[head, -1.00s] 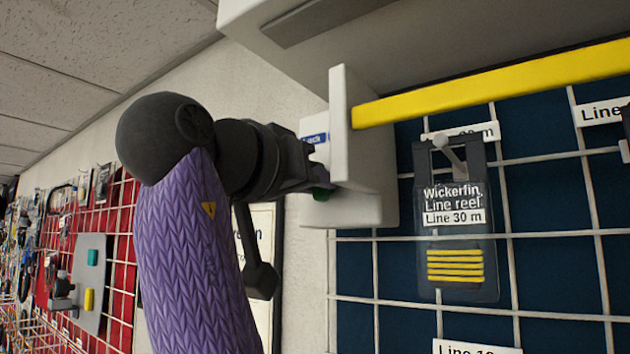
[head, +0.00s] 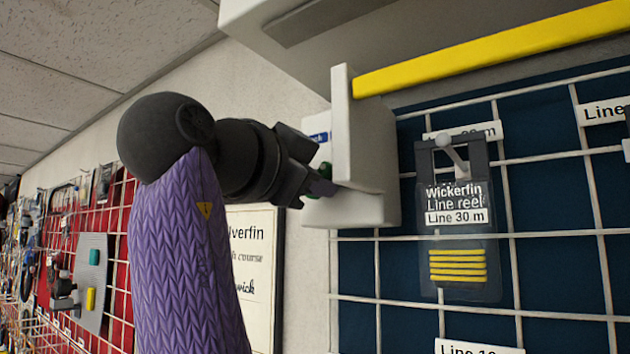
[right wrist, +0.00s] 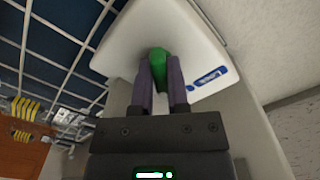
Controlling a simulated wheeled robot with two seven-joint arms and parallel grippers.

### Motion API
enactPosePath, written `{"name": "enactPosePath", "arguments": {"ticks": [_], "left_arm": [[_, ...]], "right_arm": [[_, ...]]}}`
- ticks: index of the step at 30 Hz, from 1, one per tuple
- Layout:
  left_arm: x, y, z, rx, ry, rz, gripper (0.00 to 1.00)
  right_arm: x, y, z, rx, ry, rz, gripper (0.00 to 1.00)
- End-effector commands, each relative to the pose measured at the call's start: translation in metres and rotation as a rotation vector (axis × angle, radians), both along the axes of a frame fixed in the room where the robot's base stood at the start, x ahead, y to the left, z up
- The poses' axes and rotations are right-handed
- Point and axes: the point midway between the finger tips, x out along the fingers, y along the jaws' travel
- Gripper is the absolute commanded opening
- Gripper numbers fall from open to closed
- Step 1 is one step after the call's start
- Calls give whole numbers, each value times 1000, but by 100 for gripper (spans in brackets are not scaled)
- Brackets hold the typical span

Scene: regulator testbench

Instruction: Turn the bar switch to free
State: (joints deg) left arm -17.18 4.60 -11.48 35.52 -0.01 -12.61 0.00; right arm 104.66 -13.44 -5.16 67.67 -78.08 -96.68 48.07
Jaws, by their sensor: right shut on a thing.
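The bar switch is a small green bar (right wrist: 159,66) on the end face of a white housing (right wrist: 175,35) in the right wrist view. In the head view a bit of its green (head: 322,160) shows at the left side of the same white housing (head: 365,160). My right gripper (right wrist: 160,82) is shut on the bar, with one dark purple finger on each side. In the head view this gripper (head: 324,186) reaches the housing from the left. A blue label (right wrist: 208,76) is beside the bar; its word is too small to read surely. My left gripper is out of view.
A yellow rail (head: 490,62) runs right from the housing. Below it, a line reel package (head: 458,225) hangs on a white wire grid over a blue panel. A framed sheet (head: 256,270) is on the wall behind my right arm.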

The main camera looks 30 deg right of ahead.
Motion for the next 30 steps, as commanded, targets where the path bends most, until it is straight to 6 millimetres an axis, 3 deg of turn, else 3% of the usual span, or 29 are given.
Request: {"name": "enactPosePath", "arguments": {"ticks": [10, 25, 26, 30], "left_arm": [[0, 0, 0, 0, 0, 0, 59], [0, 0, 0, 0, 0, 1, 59], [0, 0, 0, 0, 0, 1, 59], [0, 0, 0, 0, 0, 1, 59]], "right_arm": [[-1, 0, 2, 37, -107, -1, 0], [-1, 0, 2, 44, -122, 0, 0], [-1, 0, 2, 44, -122, 0, 21], [-1, 0, 1, 45, -120, -1, 51]]}}
